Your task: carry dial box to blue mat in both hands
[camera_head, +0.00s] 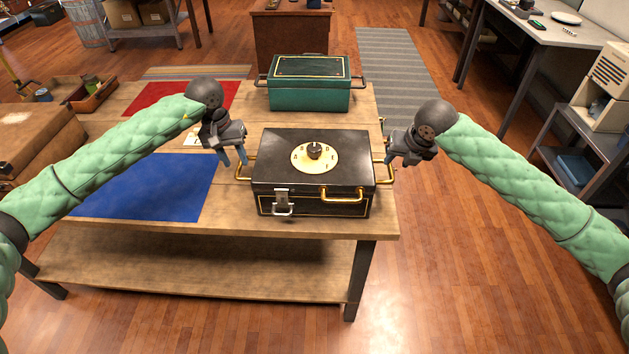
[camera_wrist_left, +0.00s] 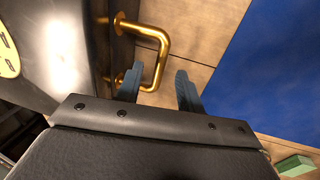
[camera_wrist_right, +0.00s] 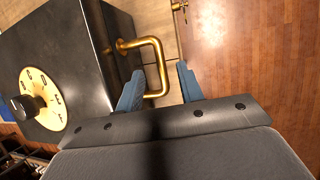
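The dial box (camera_head: 272,180) is a black case with a cream dial, a front latch and gold handles. It stands at the table's right front, right of the blue mat (camera_head: 150,187). My left gripper (camera_head: 236,162) is open at the box's left handle; in the left wrist view that handle (camera_wrist_left: 164,50) shows between its spread fingers (camera_wrist_left: 159,88). My right gripper (camera_head: 389,158) is open at the right handle; in the right wrist view the handle (camera_wrist_right: 160,65) shows between its fingers (camera_wrist_right: 160,85). Contact with either handle cannot be told.
A green box (camera_head: 308,95) stands behind the dial box on the wooden table (camera_head: 300,225). A red mat (camera_head: 160,97) lies behind the blue mat. The blue mat's visible part is bare. A small green block (camera_wrist_left: 294,166) shows in the left wrist view. Open floor lies right of the table.

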